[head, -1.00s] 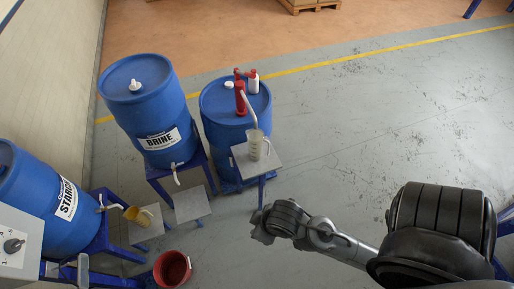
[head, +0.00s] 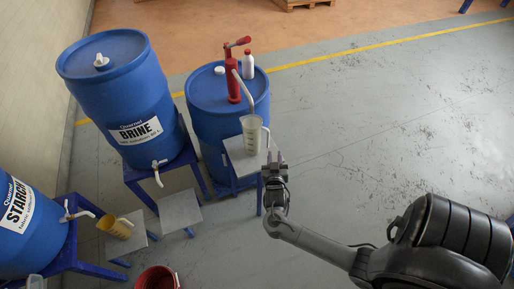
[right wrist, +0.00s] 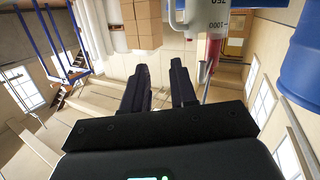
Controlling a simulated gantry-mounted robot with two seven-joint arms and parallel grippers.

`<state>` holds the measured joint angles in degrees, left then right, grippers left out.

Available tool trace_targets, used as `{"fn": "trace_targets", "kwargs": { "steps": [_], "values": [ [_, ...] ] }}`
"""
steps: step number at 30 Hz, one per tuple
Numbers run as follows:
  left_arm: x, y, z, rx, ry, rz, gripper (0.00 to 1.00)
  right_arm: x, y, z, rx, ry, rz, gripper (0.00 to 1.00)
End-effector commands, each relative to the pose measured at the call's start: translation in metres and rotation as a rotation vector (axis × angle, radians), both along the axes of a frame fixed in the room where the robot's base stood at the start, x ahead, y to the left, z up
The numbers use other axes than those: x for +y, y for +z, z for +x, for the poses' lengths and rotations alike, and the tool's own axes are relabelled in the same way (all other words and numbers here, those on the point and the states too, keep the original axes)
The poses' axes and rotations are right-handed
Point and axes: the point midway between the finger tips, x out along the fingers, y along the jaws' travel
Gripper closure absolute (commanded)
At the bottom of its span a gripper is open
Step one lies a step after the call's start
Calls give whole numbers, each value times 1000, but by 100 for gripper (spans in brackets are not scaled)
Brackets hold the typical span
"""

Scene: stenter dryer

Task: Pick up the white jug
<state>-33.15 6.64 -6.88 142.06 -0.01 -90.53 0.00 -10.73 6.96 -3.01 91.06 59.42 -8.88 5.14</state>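The white jug (head: 251,135) is a translucent measuring jug. It stands upright on a small grey-topped stand (head: 237,160) in front of a blue drum, below a pump's pale spout, with its handle on the right. My right gripper (head: 274,160) is just right of and nearer than the jug, apart from it. In the right wrist view the jug (right wrist: 197,14) shows at the top edge with its scale marks, beyond and right of the fingers. The right gripper's two fingers (right wrist: 160,80) are spread with nothing between them. My left gripper is not in view.
A red hand pump (head: 233,82) and a white bottle (head: 248,66) top the blue drum (head: 202,105). The BRINE drum (head: 125,95) and STARCH drum (head: 28,235) stand left. A yellowish jug (head: 119,228) and red bucket (head: 156,280) are lower left. The floor to the right is clear.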

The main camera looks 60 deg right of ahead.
Motion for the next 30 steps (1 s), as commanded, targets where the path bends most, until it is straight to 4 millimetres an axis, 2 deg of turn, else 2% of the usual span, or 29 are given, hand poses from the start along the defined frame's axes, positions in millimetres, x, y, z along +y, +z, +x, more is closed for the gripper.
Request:
{"fn": "trace_targets", "kwargs": {
  "steps": [1,3,9,12,16,22,30],
  "values": [
    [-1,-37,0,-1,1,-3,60,-8,-32,5,-16,-30,-27,73],
    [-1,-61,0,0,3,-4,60,-17,-49,11,-33,-68,-59,73],
    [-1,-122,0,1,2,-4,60,-31,-91,35,-72,-131,-80,73],
    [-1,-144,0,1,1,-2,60,-32,-98,52,-104,-136,-77,73],
    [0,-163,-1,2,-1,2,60,-33,-99,67,-144,-138,-74,73],
    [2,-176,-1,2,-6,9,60,-37,-97,80,-173,-138,-73,73],
    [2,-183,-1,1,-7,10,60,-69,-95,96,-177,-137,-74,73]
  ]
}}
